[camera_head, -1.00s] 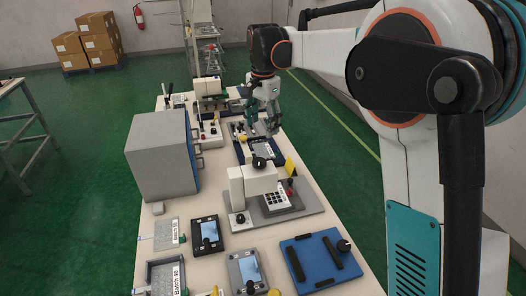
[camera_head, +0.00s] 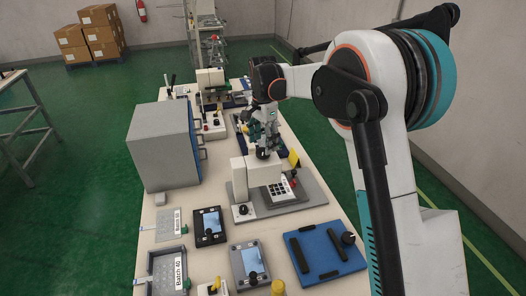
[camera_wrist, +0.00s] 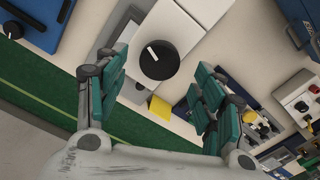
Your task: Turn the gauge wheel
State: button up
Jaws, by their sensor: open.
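A round black wheel (camera_wrist: 160,60) with a white mark sits on top of a white press-like device (camera_wrist: 185,25); I take it for the gauge wheel. In the head view the white device (camera_head: 240,178) stands on a grey base plate, and the wheel (camera_head: 263,153) is partly hidden by my gripper. My gripper (camera_head: 263,142) hangs right above the wheel. In the wrist view my gripper (camera_wrist: 162,78) is open, with green fingers on both sides below the wheel and apart from it.
A large grey cabinet (camera_head: 162,148) stands left of the device. A blue fixture plate (camera_head: 325,255) and several trays and screens lie nearer. A yellow block (camera_wrist: 160,108) is beside the device.

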aim_at(263, 151)
jog(key=shift+f+b, duration=0.3)
jog(key=shift+f, duration=1.4)
jog(key=c, duration=1.1)
